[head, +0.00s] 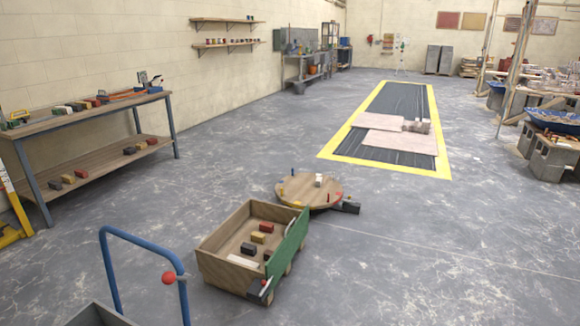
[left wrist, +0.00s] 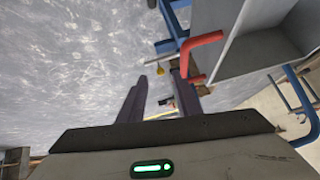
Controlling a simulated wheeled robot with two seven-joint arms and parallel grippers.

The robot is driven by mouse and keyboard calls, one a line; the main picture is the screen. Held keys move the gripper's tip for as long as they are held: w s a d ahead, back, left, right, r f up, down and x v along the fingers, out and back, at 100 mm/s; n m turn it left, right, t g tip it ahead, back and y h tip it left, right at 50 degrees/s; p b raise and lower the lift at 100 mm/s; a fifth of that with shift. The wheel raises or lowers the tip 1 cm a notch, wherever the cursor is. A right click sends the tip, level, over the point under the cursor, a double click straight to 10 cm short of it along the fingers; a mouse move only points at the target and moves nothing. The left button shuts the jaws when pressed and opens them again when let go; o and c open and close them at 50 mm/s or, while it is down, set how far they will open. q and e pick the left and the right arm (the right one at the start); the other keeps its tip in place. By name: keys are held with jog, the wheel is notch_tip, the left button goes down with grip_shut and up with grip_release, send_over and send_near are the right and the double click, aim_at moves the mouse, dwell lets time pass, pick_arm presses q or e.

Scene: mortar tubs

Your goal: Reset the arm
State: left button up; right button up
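My left gripper (left wrist: 158,76) shows in the left wrist view. Its two dark fingers are apart, with a gap between them, and nothing is held. A red bent handle (left wrist: 205,42) and a grey box-like tray (left wrist: 262,55) on a blue frame lie to the right of the fingers; I cannot tell whether the right-hand finger touches the handle. Neither of my arms nor grippers shows in the head view. My right gripper is in neither view.
In the head view, a blue cart handle (head: 140,243) with a red ball stands at the front left. A wooden cart (head: 222,268) with small blocks and a round wooden table (head: 300,197) are ahead. A workbench (head: 70,121) lines the left wall.

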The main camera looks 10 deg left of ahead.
pick_arm(q)
jog(key=s+d+r+h, duration=0.1)
jog(key=s+d, duration=0.3)
jog(key=d, duration=0.7)
jog(key=s+d+n, duration=0.1)
jog(key=s+d, duration=0.3)
jog(key=d, duration=0.7)
jog(key=shift+s+r+n+h, duration=0.3)
jog(key=shift+r+h, duration=0.1)
jog(key=shift+t, duration=0.3)
